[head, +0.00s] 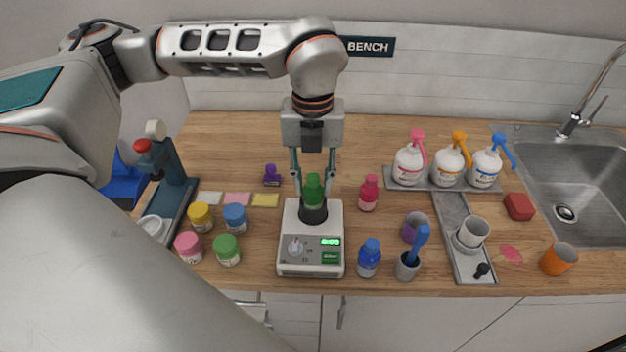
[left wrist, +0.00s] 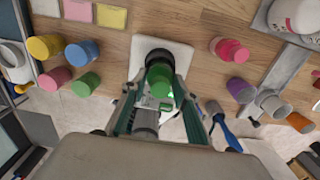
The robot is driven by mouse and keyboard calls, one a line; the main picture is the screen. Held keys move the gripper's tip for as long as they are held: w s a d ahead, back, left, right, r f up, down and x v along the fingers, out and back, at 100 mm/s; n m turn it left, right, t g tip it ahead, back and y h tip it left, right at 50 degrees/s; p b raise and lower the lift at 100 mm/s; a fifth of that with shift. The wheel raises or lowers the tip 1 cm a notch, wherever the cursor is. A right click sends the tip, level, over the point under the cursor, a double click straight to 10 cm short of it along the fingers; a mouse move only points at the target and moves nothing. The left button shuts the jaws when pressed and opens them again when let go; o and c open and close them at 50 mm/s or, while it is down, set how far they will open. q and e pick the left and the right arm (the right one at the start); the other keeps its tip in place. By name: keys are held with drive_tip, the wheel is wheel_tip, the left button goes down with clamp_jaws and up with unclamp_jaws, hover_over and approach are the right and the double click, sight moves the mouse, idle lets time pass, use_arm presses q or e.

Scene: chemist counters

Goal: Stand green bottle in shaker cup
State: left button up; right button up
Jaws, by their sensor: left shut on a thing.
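The green bottle (head: 313,188) is upright between the fingers of my left gripper (head: 313,178), which is shut on it. A dark cup (head: 314,214), seemingly the shaker cup, stands on the white scale (head: 293,268) directly beneath. The bottle's lower end overlaps the cup's mouth in the head view; I cannot tell how deep it sits. In the left wrist view the green bottle (left wrist: 159,80) lies between the fingers, with the dark cup rim (left wrist: 157,55) showing just beyond it. My right gripper is not in view.
A pink-red bottle (head: 369,193) and a blue bottle (head: 369,258) stand right of the scale. Several coloured jars, including a green one (head: 227,249), stand left. A purple bottle (head: 271,176) is behind left. Pump bottles (head: 409,165) and the sink (head: 548,175) are farther right.

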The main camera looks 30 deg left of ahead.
use_arm(q)
drive_tip(key=shift+f, duration=0.2)
drive_tip(key=o, duration=1.1)
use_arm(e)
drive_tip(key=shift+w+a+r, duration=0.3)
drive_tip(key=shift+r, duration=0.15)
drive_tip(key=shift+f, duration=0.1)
use_arm(q)
drive_tip(key=shift+r, duration=0.15)
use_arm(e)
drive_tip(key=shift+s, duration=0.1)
